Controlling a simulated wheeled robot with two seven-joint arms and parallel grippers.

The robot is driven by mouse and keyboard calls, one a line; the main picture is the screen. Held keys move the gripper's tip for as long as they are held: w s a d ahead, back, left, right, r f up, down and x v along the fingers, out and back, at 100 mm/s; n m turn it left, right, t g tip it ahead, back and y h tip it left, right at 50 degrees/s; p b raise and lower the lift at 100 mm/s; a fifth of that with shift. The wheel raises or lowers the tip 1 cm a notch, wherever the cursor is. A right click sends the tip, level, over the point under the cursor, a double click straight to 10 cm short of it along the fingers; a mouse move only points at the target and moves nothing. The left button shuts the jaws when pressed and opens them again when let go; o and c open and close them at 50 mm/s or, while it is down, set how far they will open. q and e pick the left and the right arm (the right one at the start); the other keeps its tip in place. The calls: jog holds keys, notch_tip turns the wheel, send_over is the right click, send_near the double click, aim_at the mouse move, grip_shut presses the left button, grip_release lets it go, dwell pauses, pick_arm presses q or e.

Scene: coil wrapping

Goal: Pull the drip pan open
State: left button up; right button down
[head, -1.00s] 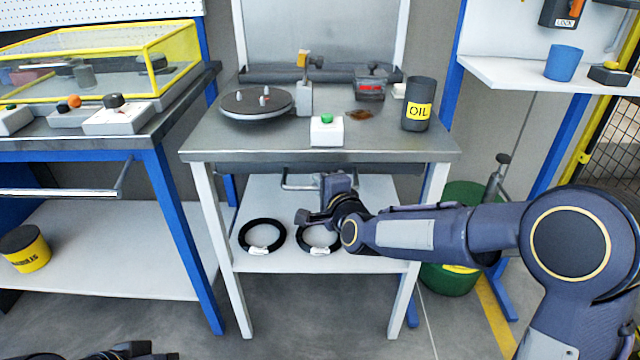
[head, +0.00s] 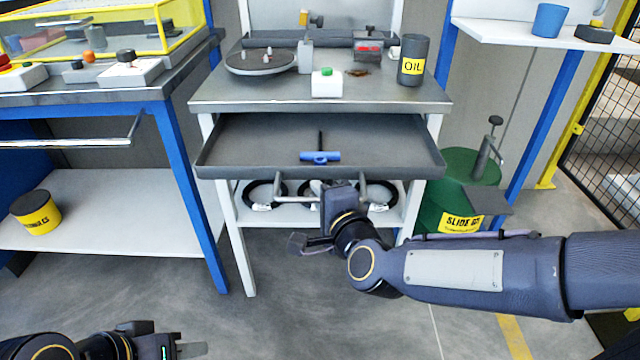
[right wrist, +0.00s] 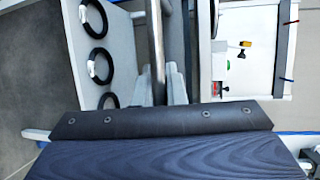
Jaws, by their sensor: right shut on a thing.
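The drip pan (head: 230,150) is a grey tray that sticks out from under the table top, with a blue-handled tool (head: 320,157) lying in it. Its bar handle (head: 279,188) is on the front wall and also shows in the right wrist view (right wrist: 155,40). My right gripper (head: 335,190) is at the handle and shut on it; its fingers (right wrist: 161,84) are beside the bar in the right wrist view. My left gripper (head: 185,349) is low at the bottom left, away from the pan; its jaw gap is unclear.
Several black coils (head: 262,194) lie on the lower shelf (head: 255,222) under the pan. The table top carries a turntable (head: 262,62), a green-button box (head: 327,83) and an oil can (head: 413,60). A green drum (head: 470,170) stands to the right.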

jog(key=shift+s, duration=0.55)
jog(key=c, duration=1.5)
grip_release()
jog(key=p+v, duration=0.1)
jog(key=v, duration=0.6)
jog(key=shift+s+d+p, duration=0.15)
jog(key=shift+s+p, duration=0.15)
jog(key=shift+d+r, duration=0.1)
